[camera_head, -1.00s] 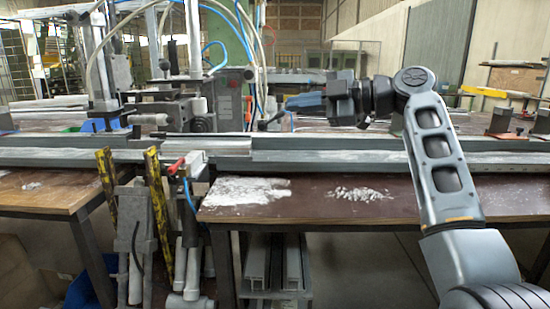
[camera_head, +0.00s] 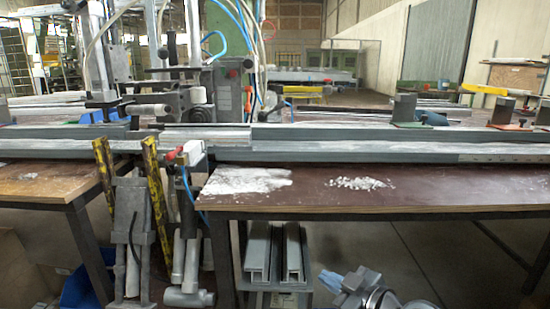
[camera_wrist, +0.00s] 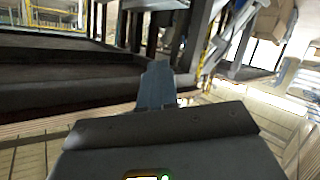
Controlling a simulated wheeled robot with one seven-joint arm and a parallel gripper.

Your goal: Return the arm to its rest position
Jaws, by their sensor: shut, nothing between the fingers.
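My gripper (camera_head: 331,281) shows at the bottom of the head view, right of centre. Its blue-grey fingers point left and are shut with nothing between them. My arm is folded low, and most of it is out of view below the picture edge. The gripper is below the level of the right bench top (camera_head: 430,199), in front of the bench, and apart from it in the picture. In the wrist view the closed fingers (camera_wrist: 156,88) stand in the middle, with the floor and dark bench parts beyond them.
The clamp machine (camera_head: 195,95) stands at the back left, with long metal profiles (camera_head: 370,150) across the benches. Yellow-black posts (camera_head: 155,190) stand left of centre. Grey channel profiles (camera_head: 275,253) lie on a low rack left of my gripper. Open floor (camera_head: 425,255) lies to the right.

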